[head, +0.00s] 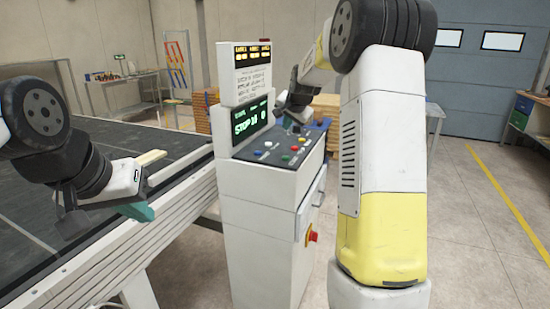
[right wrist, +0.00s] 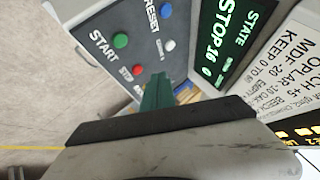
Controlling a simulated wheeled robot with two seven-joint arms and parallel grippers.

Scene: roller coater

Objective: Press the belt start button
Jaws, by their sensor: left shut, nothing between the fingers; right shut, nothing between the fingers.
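The control cabinet (head: 262,190) has a sloped dark button panel. In the right wrist view, a green button (right wrist: 120,40) is labelled START, with a red button (right wrist: 138,70) beside it, a blue button (right wrist: 166,10) near RESET and a white button (right wrist: 169,46). The state display (right wrist: 222,38) reads STOP 16 0. My right gripper (right wrist: 157,93) is shut and empty, its teal tips near the panel and apart from the green button in the picture; their height above it is unclear. My left gripper (head: 138,211) is shut and empty above the belt machine's edge.
The long dark belt bed (head: 110,140) with a metal side rail (head: 135,235) runs along the left, with a pale wooden strip (head: 151,157) behind my left gripper. A red emergency knob (head: 312,237) sticks out of the cabinet's side.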

